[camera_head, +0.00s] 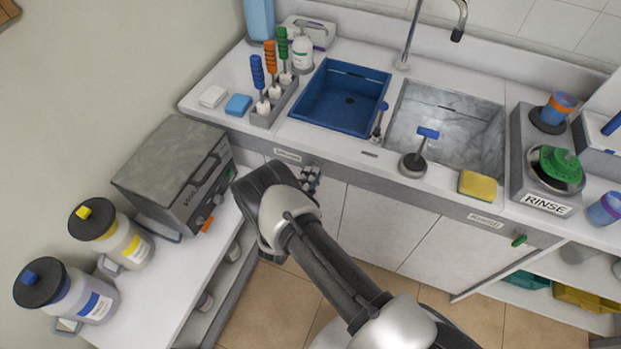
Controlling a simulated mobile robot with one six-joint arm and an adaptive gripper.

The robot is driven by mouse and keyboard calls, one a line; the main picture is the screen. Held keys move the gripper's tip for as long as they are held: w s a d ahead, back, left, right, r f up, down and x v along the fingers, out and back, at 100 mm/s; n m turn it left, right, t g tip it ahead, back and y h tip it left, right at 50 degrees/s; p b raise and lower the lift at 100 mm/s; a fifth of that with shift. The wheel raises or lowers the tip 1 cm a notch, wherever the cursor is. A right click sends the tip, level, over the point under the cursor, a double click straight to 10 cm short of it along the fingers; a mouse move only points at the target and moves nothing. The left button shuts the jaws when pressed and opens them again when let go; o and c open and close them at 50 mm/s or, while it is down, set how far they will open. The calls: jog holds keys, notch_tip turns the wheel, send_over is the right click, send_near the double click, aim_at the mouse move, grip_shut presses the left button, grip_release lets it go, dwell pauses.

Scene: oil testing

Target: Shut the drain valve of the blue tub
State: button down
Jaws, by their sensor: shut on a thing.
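The blue tub (318,107) is set into the counter, left of the grey sink, and looks empty apart from a dark drain spot on its floor. My gripper (311,177) is at the counter's front face, below the tub and just right of a small label (287,156). It is shut on what appears to be the tub's drain valve. The valve handle is hidden by the fingers, so its angle cannot be told. My arm reaches up from the bottom of the view.
A similar green-handled valve (519,241) sits at the right under the sink (450,112). A grey oven-like box (165,170) stands close left of my gripper, on a lower bench. A blue-handled plunger (415,160) and a yellow sponge (477,185) are on the counter edge.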

jog(key=shift+f+m+b, duration=0.1)
jog(key=shift+m+b, duration=0.3)
jog(key=shift+m, duration=1.2)
jog(key=c, duration=1.6)
grip_release()
jog(key=v, duration=1.2)
